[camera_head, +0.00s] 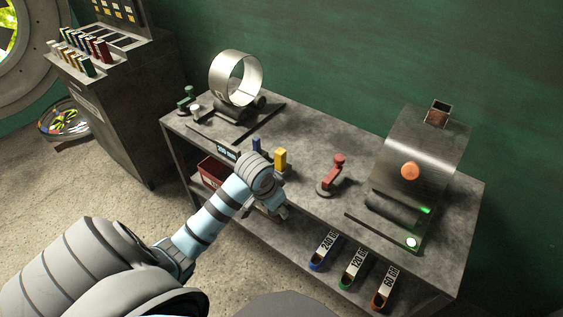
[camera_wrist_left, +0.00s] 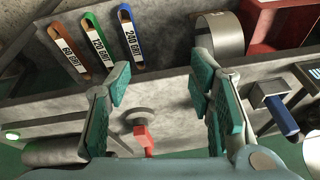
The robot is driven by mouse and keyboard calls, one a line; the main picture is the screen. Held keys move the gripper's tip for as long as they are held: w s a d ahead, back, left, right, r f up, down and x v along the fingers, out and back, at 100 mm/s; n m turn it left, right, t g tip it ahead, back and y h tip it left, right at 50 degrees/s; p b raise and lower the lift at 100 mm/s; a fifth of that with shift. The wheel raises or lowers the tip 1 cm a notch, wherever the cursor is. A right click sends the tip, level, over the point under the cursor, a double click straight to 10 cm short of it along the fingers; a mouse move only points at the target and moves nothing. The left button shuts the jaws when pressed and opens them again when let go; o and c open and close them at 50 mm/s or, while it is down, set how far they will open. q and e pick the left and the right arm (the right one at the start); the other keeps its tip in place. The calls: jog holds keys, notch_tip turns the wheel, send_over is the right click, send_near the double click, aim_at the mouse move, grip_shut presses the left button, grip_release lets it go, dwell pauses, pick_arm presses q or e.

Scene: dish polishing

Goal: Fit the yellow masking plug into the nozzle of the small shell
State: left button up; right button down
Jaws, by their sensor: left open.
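The yellow plug (camera_head: 280,158) stands upright on the bench, just beyond my left wrist in the head view. I cannot make it out in the wrist view. A silver ring-shaped shell (camera_head: 252,82) sits on rollers at the bench's back left; its nozzle is not discernible. A larger metal shell (camera_head: 388,148) is at the right, with a square opening on top and an orange disc (camera_head: 410,171) on its side. My left gripper (camera_head: 272,208) is at the bench's front edge, largely hidden by its wrist. In the wrist view its teal-padded fingers (camera_wrist_left: 165,105) are apart and empty.
A blue plug (camera_head: 256,144) stands left of the yellow one. A red-handled clamp (camera_head: 333,172) stands to the right. Grit belts (camera_head: 352,268) and a red bin (camera_head: 214,171) are below the bench top. A curved metal band (camera_wrist_left: 222,36) shows near the bin.

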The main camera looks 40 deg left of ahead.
pick_arm(q)
jog(key=w+a+r+n, duration=0.1)
jog(key=w+a+r, duration=0.5)
jog(key=w+r, duration=0.15)
send_near(280, 152)
jog(key=shift+n+t+h, duration=0.3)
jog(key=shift+n, duration=0.1)
jog(key=b+x, duration=0.1)
jog(key=x, duration=0.2)
jog(key=b+x, duration=0.1)
jog(key=x, duration=0.3)
jog(key=b+x, duration=0.1)
jog(key=x, duration=0.3)
jog(key=shift+s+a+f, duration=0.15)
jog(key=shift+a+f, duration=0.1)
jog(key=shift+a, duration=0.1)
jog(key=shift+c, duration=0.5)
grip_shut()
jog(key=shift+r, duration=0.1)
notch_tip(280, 152, up, 20)
jog(key=p, duration=0.2)
jog(key=shift+p, duration=0.3)
